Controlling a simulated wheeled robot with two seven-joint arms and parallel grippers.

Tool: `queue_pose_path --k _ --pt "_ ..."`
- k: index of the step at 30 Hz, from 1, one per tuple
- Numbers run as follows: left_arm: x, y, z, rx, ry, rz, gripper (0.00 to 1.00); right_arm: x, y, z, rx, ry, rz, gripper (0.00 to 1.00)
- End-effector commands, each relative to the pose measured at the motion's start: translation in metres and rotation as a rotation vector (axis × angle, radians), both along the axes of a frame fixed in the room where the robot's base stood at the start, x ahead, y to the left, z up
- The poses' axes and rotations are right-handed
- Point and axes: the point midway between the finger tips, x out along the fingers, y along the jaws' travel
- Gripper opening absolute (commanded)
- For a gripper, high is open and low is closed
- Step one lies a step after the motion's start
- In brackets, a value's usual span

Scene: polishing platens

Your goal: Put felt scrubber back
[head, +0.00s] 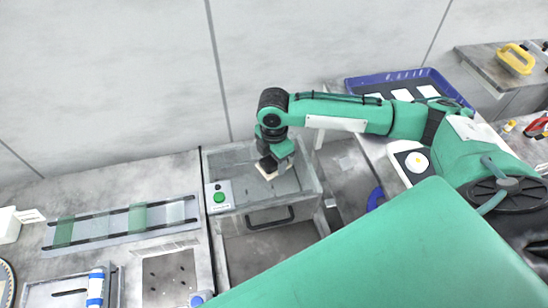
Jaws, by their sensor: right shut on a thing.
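The felt scrubber (272,174), a small dark block with a pale pad beneath, is at the clear-walled box (232,168) in the middle. My right gripper (279,158) points down from above and is shut on the scrubber. The scrubber appears within the box's outline; I cannot tell whether the pad touches a surface. The gripper's fingertips are small and partly hidden. My left gripper is not in view.
A control panel with a green button (219,197) sits at the box's front left. A drawer handle (270,217) is below. A rack of glass plates (120,222) stands left. A blue tray (355,82) and a yellow-handled tool (515,60) are at the right.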

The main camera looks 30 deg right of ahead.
Motion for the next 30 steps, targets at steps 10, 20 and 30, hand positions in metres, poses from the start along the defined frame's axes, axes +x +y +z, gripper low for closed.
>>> queue_pose_path --k 10,20,30 --pt "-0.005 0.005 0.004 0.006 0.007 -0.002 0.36 0.000 0.000 -0.012 0.000 -0.002 0.001 0.33" --pt "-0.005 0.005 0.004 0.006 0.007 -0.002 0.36 0.000 0.000 -0.014 0.000 -0.001 0.001 0.76" --pt "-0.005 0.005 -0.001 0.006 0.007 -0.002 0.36 0.001 0.000 -0.007 0.001 -0.005 0.001 0.76"
